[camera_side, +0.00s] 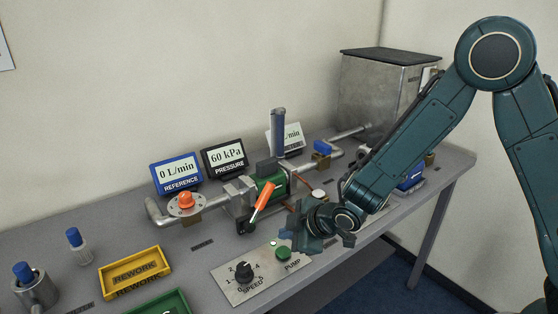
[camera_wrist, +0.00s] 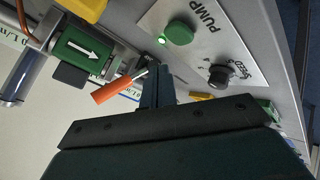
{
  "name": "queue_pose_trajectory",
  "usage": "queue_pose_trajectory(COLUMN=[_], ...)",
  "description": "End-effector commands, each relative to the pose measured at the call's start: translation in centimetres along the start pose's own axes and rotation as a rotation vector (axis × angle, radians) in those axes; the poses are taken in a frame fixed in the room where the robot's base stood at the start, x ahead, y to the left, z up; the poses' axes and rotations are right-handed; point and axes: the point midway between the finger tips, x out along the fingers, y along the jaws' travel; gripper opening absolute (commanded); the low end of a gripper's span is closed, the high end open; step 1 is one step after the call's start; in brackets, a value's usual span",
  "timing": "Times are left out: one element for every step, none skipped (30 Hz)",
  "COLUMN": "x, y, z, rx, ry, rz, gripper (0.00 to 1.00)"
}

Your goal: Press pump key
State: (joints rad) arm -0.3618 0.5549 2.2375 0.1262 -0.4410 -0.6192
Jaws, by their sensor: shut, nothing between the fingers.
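The green pump key (camera_side: 283,253) is a round button on the pale control panel (camera_side: 236,284), beside the label PUMP. My gripper (camera_side: 299,236) is shut and empty, just above and to the right of the key in the side view. In the wrist view my gripper (camera_wrist: 157,72) appears below the key, apart from it in the picture; the height gap cannot be told. The black speed knob (camera_side: 244,271) is on the same panel.
The pressure display (camera_side: 225,157) reads 60 kPa and the reference display (camera_side: 176,173) 0 L/min. A yellow rework tray (camera_side: 135,272) sits at left.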

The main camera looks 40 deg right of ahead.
Motion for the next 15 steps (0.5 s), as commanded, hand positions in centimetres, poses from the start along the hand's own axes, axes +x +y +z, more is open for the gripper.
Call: queue_pose_trajectory(x=[0.4, 0.6, 0.8, 1.0, 1.1, 1.3, 1.4, 1.5, 1.6, 1.6, 1.7, 1.7, 1.8, 1.8, 1.8], y=[-0.3, -0.5, -0.6, -0.7, -0.8, -0.9, -1.0, -1.1, -1.1, -1.2, -1.2, -1.3, -1.3, -1.3, -1.3], z=[0.3, 0.5, 0.6, 0.7, 0.8, 0.9, 1.0, 1.1, 1.1, 1.2, 1.2, 1.3, 1.3, 1.3, 1.3], rx=[-0.001, -0.001, -0.001, -0.001, -0.001, -0.001, -0.001, -0.001, -0.001, -0.001, -0.001, -0.001, -0.001, -0.001, -0.001], ry=[-0.002, -0.003, -0.002, -0.001, -0.002, -0.002, -0.002, -0.001, 0.0, 0.0, 0.0, 0.0, 0.0, 0.0, 0.0], rz=[-0.002, -0.002, -0.001, -0.001, -0.001, -0.001, -0.001, 0.0, 0.0, 0.0, 0.0, 0.0, 0.0, 0.0, 0.0], gripper=[0.0, 0.0, 0.0, 0.0, 0.0, 0.0, 0.0, 0.0, 0.0, 0.0, 0.0, 0.0, 0.0, 0.0, 0.0])
